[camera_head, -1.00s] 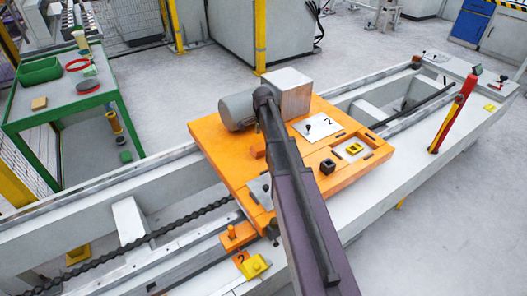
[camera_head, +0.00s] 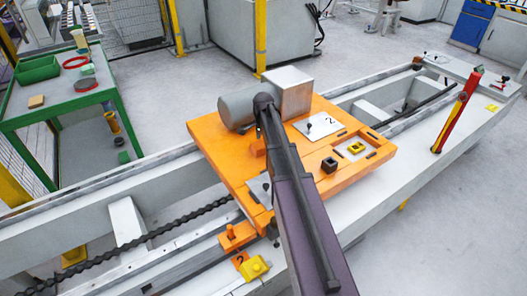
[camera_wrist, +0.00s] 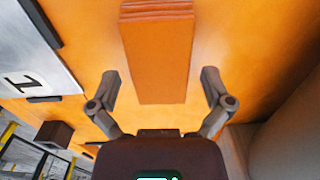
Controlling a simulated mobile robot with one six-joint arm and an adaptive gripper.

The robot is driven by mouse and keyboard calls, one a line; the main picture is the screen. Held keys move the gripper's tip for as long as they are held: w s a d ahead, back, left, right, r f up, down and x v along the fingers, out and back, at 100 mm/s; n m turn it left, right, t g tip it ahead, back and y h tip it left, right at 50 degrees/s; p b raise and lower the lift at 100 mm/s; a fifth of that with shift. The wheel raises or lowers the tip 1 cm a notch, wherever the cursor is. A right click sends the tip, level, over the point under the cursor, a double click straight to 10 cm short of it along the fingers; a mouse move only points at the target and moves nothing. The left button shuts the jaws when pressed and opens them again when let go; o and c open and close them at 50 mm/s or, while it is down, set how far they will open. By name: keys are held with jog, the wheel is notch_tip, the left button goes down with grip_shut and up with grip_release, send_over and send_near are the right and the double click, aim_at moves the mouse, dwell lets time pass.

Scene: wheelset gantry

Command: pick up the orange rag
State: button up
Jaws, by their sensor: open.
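The orange rag (camera_wrist: 158,55) shows in the wrist view as a folded, darker orange strip with layered folds at its top end. It lies against the brighter orange plate. In the head view a small darker orange piece (camera_head: 257,147), which seems to be the rag, shows beside my arm on the orange carriage. My gripper (camera_wrist: 158,80) is open, with one finger on each side of the rag's lower part in the picture and gaps on both sides. No contact shows. The gripper is hidden behind my arm in the head view.
A dark square block (camera_head: 329,165) sits nearer. A green-framed table (camera_head: 58,108) stands at left; a red lever (camera_head: 457,115) stands at right.

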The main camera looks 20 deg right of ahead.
jog(key=shift+f+b, duration=0.55)
jog(key=shift+f, duration=0.3)
jog(key=shift+c, duration=0.2)
jog(key=c, duration=0.9)
